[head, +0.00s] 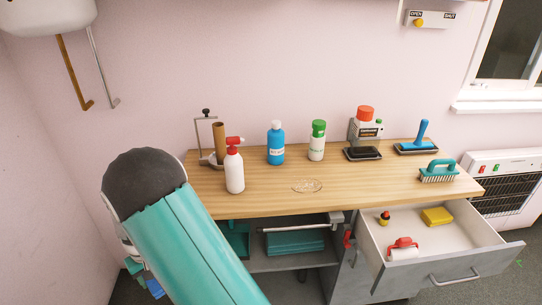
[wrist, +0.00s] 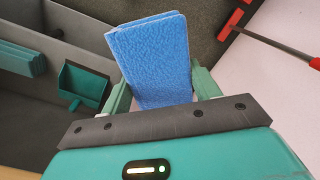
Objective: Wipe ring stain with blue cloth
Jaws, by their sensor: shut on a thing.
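The blue cloth (wrist: 150,55) is a folded, textured pad, held upright between the two teal fingers of my gripper (wrist: 160,84). My gripper is shut on it. In the head view a small part of the cloth (head: 155,287) shows at the lower left, beside my teal arm and below the counter top; most of my gripper is hidden there. The ring stain (head: 307,186) is a pale, blotchy ring near the front middle of the wooden counter (head: 270,205). The cloth is well apart from it, to the left and lower.
A red-topped spray bottle (head: 235,172) stands left of the stain. A blue bottle (head: 276,143) and a green-capped bottle (head: 318,141) stand behind it. A teal brush (head: 439,171) lies at the right. An open drawer (head: 440,240) juts out at the front right. The counter around the stain is clear.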

